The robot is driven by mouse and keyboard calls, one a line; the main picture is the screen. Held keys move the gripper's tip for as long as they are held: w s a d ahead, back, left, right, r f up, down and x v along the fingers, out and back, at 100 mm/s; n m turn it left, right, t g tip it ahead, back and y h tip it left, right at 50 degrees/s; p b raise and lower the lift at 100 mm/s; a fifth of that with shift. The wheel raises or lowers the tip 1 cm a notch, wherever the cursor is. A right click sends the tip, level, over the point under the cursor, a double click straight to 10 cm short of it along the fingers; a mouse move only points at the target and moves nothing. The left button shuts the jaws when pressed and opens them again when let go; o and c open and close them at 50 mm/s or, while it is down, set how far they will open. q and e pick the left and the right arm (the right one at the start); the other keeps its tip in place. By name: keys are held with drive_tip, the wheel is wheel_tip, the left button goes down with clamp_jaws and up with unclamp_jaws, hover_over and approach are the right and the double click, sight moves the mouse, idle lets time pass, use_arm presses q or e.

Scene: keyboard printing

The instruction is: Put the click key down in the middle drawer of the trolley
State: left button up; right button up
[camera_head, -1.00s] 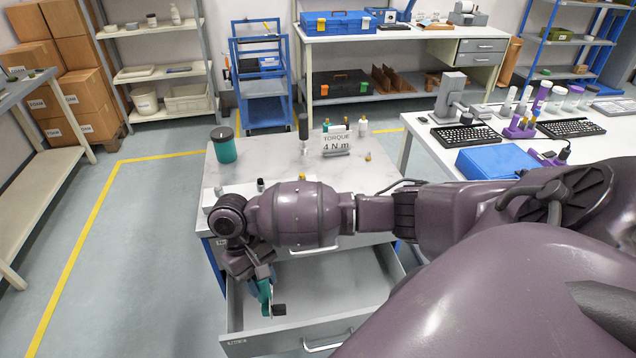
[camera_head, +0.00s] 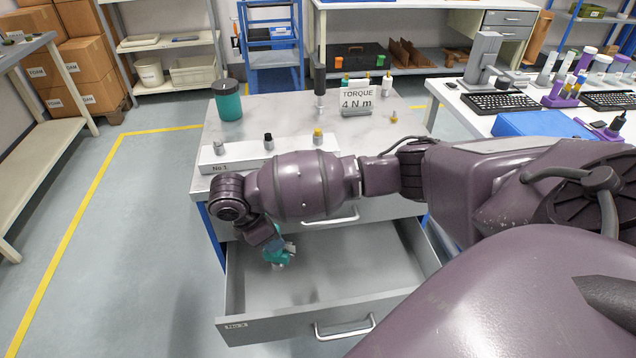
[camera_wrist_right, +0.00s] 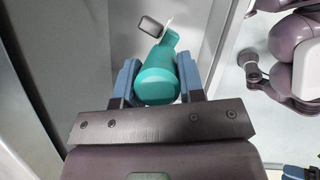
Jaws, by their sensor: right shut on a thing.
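The click key has a teal, rounded handle (camera_wrist_right: 158,82) and a dark grey end piece (camera_wrist_right: 150,26) in the right wrist view. My right gripper (camera_wrist_right: 157,92) is shut on the handle, with a blue-grey finger on each side. In the head view this gripper (camera_head: 279,250) points down inside the pulled-out drawer (camera_head: 285,325), toward its back left. I cannot tell whether the key touches the drawer floor. A closed drawer front with its own handle (camera_head: 330,216) sits above the open drawer.
The open drawer shows no other things. The trolley top (camera_head: 262,112) holds a teal jar (camera_head: 228,102), a torque sign (camera_head: 357,100) and a white block (camera_head: 225,160) with several small pegs. A white table (camera_head: 465,115) with keyboards stands at right. The floor at left is clear.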

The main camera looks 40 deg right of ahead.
wheel_tip(320, 180, down, 14)
drive_tip(key=b, duration=0.4)
use_arm(q)
drive_tip(key=shift+g, duration=0.4)
drive_tip(key=f, duration=0.4)
drive_tip(key=shift+s+f+b, duration=0.25)
drive_tip(key=shift+b, duration=0.05)
use_arm(e)
drive_tip(key=s+d, duration=0.2)
drive_tip(key=d, duration=0.5)
drive_tip(key=shift+d+f, duration=0.25)
drive_tip(key=shift+d, duration=0.15)
drive_tip(key=shift+f, duration=0.1)
drive_tip(key=o, duration=1.1)
drive_tip(key=shift+f, duration=0.1)
